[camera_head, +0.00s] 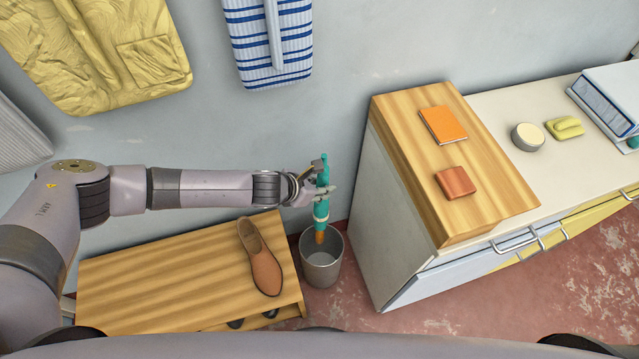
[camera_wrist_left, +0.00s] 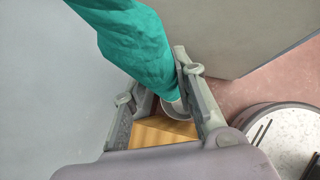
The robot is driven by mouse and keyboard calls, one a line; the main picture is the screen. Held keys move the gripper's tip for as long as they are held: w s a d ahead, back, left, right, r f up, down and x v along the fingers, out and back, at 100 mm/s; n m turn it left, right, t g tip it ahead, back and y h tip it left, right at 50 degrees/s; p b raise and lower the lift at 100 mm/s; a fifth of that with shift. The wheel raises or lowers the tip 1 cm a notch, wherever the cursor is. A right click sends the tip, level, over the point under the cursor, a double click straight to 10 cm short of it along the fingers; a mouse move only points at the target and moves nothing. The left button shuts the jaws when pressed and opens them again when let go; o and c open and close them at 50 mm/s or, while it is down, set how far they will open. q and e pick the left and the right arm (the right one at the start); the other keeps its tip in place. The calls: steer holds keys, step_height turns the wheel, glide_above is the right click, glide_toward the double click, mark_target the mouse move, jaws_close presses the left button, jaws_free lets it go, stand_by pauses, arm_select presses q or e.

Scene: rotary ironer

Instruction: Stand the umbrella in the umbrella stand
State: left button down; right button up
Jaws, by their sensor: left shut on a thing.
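The umbrella (camera_head: 321,209) is teal with an orange-brown end that points down. My left gripper (camera_head: 318,187) is shut on its upper part and holds it nearly upright. The umbrella stand (camera_head: 332,269) is a grey metal bucket on the floor, between the bench and the cabinet. The umbrella's lower end shows over the stand's back rim; I cannot tell whether it is inside. In the left wrist view the teal umbrella (camera_wrist_left: 130,42) runs between the fingers, and part of the stand's rim (camera_wrist_left: 177,110) shows beyond. My right gripper is not in view.
A wooden bench (camera_head: 170,280) with a brown shoe (camera_head: 262,258) on it stands left of the stand. A cabinet (camera_head: 385,230) with a wooden top stands to the right, bearing an orange book (camera_head: 443,125) and a brown wallet (camera_head: 455,182). Clothes hang on the wall.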

mark_target(318, 217)
arm_select(q)
steer(key=shift+f+b, duration=5.75)
steer(key=shift+f, duration=2.85)
steer(key=c, duration=1.2)
jaws_free()
steer(key=v, duration=1.2)
